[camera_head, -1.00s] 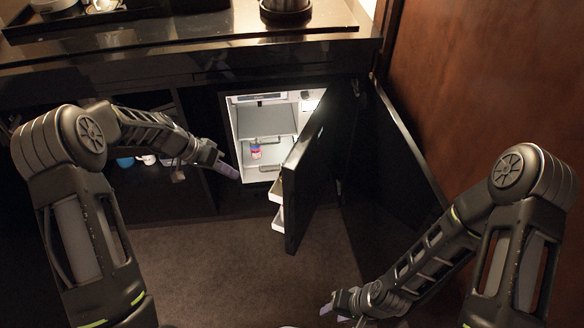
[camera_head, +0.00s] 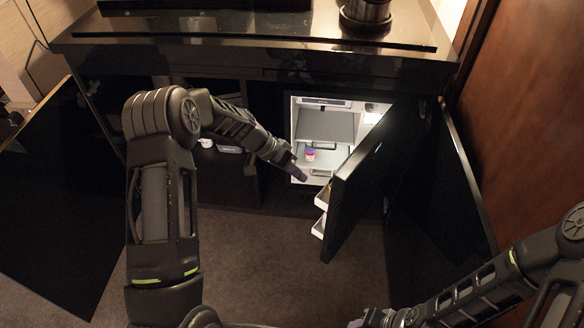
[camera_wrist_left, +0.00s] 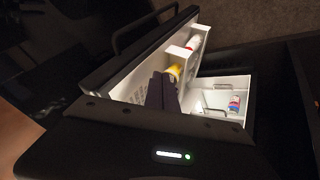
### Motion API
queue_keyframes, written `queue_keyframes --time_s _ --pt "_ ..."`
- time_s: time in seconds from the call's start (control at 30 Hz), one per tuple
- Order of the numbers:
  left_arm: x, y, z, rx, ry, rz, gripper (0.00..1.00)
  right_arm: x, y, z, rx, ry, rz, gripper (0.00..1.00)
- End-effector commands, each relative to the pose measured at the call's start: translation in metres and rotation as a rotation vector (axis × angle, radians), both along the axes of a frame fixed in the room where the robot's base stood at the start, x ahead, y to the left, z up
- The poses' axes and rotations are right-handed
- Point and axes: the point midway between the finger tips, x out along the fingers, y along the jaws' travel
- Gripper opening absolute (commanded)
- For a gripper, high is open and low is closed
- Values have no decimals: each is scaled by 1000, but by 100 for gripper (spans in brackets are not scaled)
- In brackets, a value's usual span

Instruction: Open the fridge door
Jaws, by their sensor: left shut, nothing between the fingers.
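The fridge (camera_head: 327,125) stands inside the black cabinet with its white interior lit. Its black door (camera_head: 356,180) is swung well open toward the right, with white shelves on its inner face. My left gripper (camera_head: 300,174) is shut and empty, in front of the fridge opening at its lower left, apart from the door's outer edge. The left wrist view shows the door (camera_wrist_left: 135,55) with a handle on its outer face, and the dark fingers (camera_wrist_left: 161,92) in front of the door shelves. My right gripper (camera_head: 362,322) is at the bottom edge, its fingers mostly cut off.
A small can (camera_head: 310,154) stands inside the fridge. Another black cabinet door (camera_head: 462,185) is open at the right, beside the brown wooden panel (camera_head: 525,110). A black panel (camera_head: 62,200) stands open at the left. Carpet (camera_head: 265,265) in front is clear.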

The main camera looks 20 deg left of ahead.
Motion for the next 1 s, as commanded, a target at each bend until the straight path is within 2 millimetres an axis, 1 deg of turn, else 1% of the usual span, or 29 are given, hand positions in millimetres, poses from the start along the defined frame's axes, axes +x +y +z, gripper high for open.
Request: queue_keyframes --time_s 0.03,0.2,0.3,0.4,0.5,1.0 --pt "2 -7 -10 0 3 -2 0 0 0 1 0 0 0 36" --pt "9 -26 -37 0 3 -2 0 0 0 1 0 0 0 36" --pt "4 -43 -33 -1 0 -4 0 0 0 7 0 0 0 36" --pt "1 -54 -34 0 0 -2 0 0 0 9 0 0 0 36" --pt "-2 -60 -34 0 0 -2 0 0 0 9 0 0 -1 36" --pt "-2 -64 -35 1 0 0 0 0 0 9 0 0 -1 36"
